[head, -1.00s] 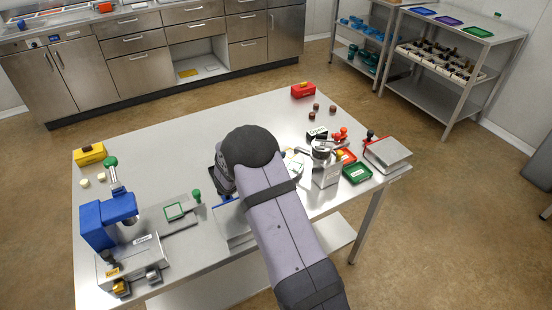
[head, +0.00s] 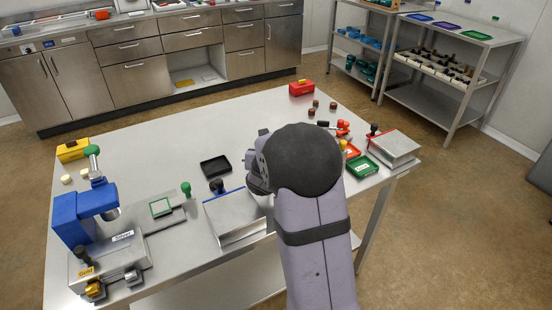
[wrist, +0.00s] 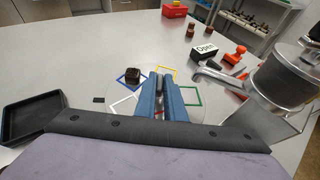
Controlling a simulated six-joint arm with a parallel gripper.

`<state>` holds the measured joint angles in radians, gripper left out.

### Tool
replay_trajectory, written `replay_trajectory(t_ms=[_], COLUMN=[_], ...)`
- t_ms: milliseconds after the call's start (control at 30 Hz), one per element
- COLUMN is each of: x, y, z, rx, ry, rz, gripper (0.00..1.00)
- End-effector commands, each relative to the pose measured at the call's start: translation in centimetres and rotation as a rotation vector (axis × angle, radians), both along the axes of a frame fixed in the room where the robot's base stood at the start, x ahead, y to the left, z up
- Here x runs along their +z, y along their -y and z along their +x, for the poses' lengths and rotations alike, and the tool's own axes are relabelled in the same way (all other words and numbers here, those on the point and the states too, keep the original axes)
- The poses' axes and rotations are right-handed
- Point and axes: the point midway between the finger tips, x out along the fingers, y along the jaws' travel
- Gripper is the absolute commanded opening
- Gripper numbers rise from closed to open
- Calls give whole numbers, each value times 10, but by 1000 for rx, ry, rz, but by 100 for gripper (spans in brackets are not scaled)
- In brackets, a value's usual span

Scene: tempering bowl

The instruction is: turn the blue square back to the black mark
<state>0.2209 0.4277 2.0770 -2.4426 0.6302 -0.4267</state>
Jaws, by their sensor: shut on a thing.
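A pale round plate (wrist: 115,82) with coloured square outlines lies on the table in the wrist view. The blue square (wrist: 121,79) is at its left, with a dark brown block on it. The yellow square (wrist: 161,69) is at the far side, the green square (wrist: 198,96) at the right and the white square (wrist: 119,107) at the near left. The black mark (wrist: 99,99) is on the table just left of the plate, nearer than the blue square. My gripper (wrist: 171,84) is shut at the plate's middle on what seems a centre knob, mostly hidden by the blue fingers.
A black tray (wrist: 28,112) is at the left. A metal machine (wrist: 275,90) with a lever stands close on the right. An "Open" sign (wrist: 204,50) and a red-handled stamp (wrist: 235,60) are beyond. Brown pieces (head: 321,107) lie farther back.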

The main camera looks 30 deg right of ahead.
Motion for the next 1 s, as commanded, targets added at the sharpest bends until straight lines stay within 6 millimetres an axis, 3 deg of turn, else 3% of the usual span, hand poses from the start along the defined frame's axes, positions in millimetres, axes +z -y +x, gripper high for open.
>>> replay_trajectory(t_ms=[33, 200, 1000], x=[-10, -11, -6], y=[1, 1, 3], z=[-2, -2, -3], rx=[13, 61, 227], ry=[-3, -2, -5], rz=[4, 4, 5], gripper=[0, 0, 0])
